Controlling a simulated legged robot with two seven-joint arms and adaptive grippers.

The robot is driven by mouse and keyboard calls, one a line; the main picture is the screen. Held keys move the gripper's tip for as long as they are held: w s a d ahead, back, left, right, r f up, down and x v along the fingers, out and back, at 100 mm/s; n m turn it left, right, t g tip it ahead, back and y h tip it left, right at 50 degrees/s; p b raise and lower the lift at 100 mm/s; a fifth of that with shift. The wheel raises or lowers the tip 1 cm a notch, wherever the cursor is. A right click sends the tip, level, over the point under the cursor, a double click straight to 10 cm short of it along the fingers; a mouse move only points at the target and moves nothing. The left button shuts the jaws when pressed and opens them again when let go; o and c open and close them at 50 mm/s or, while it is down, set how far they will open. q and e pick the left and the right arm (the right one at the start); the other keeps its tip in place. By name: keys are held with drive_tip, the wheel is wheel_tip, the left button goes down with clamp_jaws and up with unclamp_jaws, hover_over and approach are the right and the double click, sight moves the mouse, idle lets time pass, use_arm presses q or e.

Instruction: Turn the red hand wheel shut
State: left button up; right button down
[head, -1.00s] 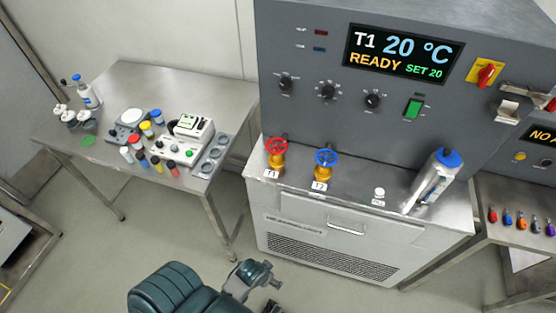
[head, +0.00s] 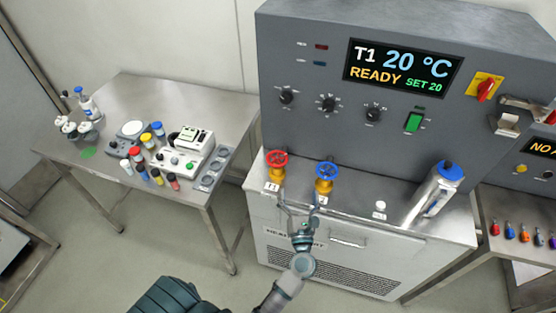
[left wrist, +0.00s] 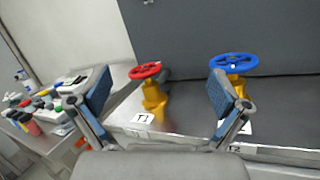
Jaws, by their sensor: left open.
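The red hand wheel (head: 276,158) tops a yellow valve body labelled T1, on the left end of the metal cabinet top. A blue hand wheel (head: 326,170) on a like valve labelled T2 stands to its right. My left gripper (head: 300,203) is open and empty at the cabinet's front edge, below and between the two wheels, touching neither. In the left wrist view the red wheel (left wrist: 145,71) shows between the spread fingers, nearer the left one, and the blue wheel (left wrist: 233,64) is behind the right finger. My right gripper is out of view.
The control panel (head: 400,100) rises behind the valves; its display reads T1 20 °C READY. A steel bottle with a blue cap (head: 437,190) stands to the right on the cabinet. A side table (head: 125,92) with vials and instruments is at left. The cabinet top between blue wheel and bottle is mostly clear.

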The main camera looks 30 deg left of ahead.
sight(277, 160)
use_arm(q)
wheel_tip(277, 160, down, 4)
drive_tip(key=a+n+g+y, duration=0.1)
drive_tip(key=a+n+g, duration=0.1)
drive_tip(key=n+g, duration=0.35)
drive_tip(key=shift+n+t+y, duration=0.25)
drive_tip(key=shift+t+y, duration=0.05)
drive_tip(key=shift+t, duration=0.05)
drive_tip(key=x, duration=0.5)
drive_tip(key=p+x, duration=0.1)
drive_tip(key=x, duration=0.4)
drive_tip(key=p+x, duration=0.1)
drive_tip(key=x, duration=0.4)
drive_tip(key=shift+w+a+f, duration=0.1)
drive_tip(key=shift+a+f, duration=0.15)
drive_tip(key=shift+a, duration=0.05)
drive_tip(key=shift+w+a+p, duration=0.3)
drive_tip(key=shift+w+a, duration=0.15)
drive_tip(key=shift+a, duration=0.05)
drive_tip(key=shift+f, duration=0.1)
drive_tip(key=c, duration=1)
